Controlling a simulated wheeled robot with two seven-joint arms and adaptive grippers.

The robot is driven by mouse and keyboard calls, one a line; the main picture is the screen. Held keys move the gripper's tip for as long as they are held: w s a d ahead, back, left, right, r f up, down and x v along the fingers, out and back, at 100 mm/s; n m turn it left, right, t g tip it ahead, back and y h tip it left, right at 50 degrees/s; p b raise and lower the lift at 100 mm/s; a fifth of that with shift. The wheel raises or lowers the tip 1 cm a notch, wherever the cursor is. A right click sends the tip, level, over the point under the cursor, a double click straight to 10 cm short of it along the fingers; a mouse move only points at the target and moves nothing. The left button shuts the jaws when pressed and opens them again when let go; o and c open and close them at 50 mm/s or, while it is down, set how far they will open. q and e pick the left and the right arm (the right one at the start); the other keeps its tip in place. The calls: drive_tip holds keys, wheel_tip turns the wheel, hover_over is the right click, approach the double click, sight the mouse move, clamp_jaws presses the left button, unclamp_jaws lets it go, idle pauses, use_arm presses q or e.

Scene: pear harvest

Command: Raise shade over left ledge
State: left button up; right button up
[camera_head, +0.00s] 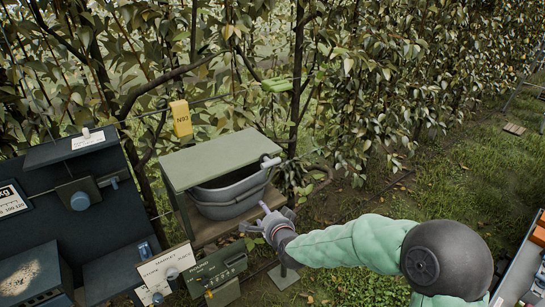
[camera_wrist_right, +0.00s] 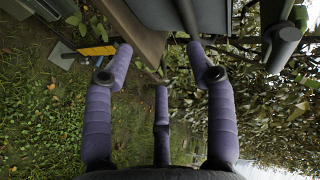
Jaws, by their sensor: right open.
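A flat grey-green shade (camera_head: 215,158) lies roughly level over a wooden ledge (camera_head: 208,231), with a pale round handle (camera_head: 270,161) at its right end. Two nested grey tubs (camera_head: 232,209) stand under it on the ledge; the shade hides part of them. My right gripper (camera_head: 262,217) is open and empty, in front of the ledge's right end and below the handle. In the right wrist view, its purple fingers (camera_wrist_right: 160,62) are spread apart with the ledge (camera_wrist_right: 138,25) beyond them. A grey-green cylinder (camera_wrist_right: 283,46), perhaps the handle, is at upper right. My left gripper is not in view.
A dark panel with instruments (camera_head: 95,205) fills the left. Control boxes with labels (camera_head: 216,268) stand in front of the ledge. A yellow N93 tag (camera_head: 181,118) and green clip (camera_head: 277,85) hang in the leafy hedge (camera_head: 370,80). Grass (camera_head: 450,180) lies open to the right.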

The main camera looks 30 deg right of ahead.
sight(273, 164)
drive_tip(key=d+r+m+t+h+p, duration=0.2)
drive_tip(key=d+r+m+p, duration=0.15)
drive_tip(key=r, duration=0.95)
drive_tip(key=shift+s+d+f+x, duration=0.1)
drive_tip(key=shift+d+x, duration=0.05)
drive_tip(key=shift+x, duration=1.6)
drive_tip(key=shift+s+d+f+x, duration=0.1)
drive_tip(key=shift+d+x, duration=0.1)
drive_tip(key=shift+x, duration=1.5)
drive_tip(key=shift+d+f+x, duration=0.1)
drive_tip(key=shift+d+x, duration=0.05)
drive_tip(key=shift+x, duration=1.6)
drive_tip(key=shift+s, duration=0.1)
clamp_jaws()
